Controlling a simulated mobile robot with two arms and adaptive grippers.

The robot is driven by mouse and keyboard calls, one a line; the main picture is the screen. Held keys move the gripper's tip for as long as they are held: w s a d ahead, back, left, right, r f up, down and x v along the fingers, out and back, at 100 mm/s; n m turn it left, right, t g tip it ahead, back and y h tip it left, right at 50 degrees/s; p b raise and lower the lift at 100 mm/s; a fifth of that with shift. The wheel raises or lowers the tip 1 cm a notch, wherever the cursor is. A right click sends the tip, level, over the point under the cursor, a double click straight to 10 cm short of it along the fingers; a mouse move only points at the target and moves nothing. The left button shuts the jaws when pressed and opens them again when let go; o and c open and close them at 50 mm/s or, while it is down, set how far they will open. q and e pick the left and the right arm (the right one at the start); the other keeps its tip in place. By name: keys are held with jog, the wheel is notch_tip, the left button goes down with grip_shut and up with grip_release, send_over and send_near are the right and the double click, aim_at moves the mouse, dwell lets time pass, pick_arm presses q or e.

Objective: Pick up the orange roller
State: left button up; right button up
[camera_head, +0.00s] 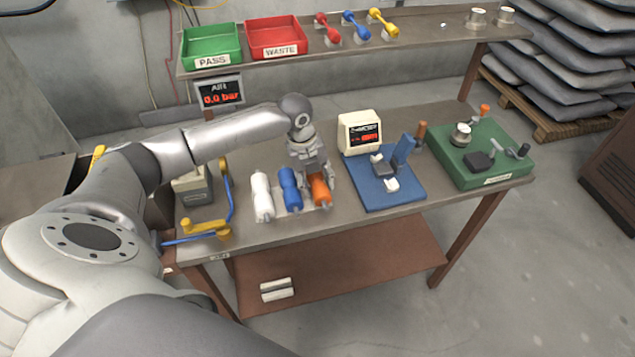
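The orange roller (321,192) lies on the workbench, at the right end of a row with a blue roller (290,190) and a white roller (262,197). My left gripper (317,178) points down over the orange roller, with its fingers on either side of it. The gripper hides the roller's far part. I cannot tell whether the fingers touch or grip it. The roller appears to rest at bench level. My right gripper is not in view.
A blue fixture (380,193) and a white display box (359,132) stand right of the rollers. A green board (500,175) lies further right. A blue and yellow device (225,195) is at left. Above the back runs a shelf (430,30) with PASS (211,45) and WASTE (276,38) trays.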

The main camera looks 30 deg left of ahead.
aim_at(319, 177)
pick_arm(q)
jog(key=shift+c, duration=1.3)
jog(key=c, duration=0.4)
jog(key=shift+c, duration=0.2)
jog(key=shift+r+b, duration=0.3)
jog(key=shift+r, duration=0.15)
notch_tip(319, 177, up, 2)
jog(key=shift+r+b, duration=0.15)
jog(key=shift+b, duration=0.45)
jog(key=s+d+r, duration=0.2)
jog(key=r, duration=0.1)
jog(key=s+d+r+b, duration=0.1)
jog(key=r, duration=0.1)
jog(key=shift+d+r, duration=0.25)
jog(key=shift+d, duration=0.1)
jog(key=s+d+r+b, duration=0.1)
jog(key=s+d+r, duration=0.3)
jog(key=s+d, duration=0.2)
jog(key=shift+d+r, duration=0.2)
jog(key=shift+d, duration=0.35)
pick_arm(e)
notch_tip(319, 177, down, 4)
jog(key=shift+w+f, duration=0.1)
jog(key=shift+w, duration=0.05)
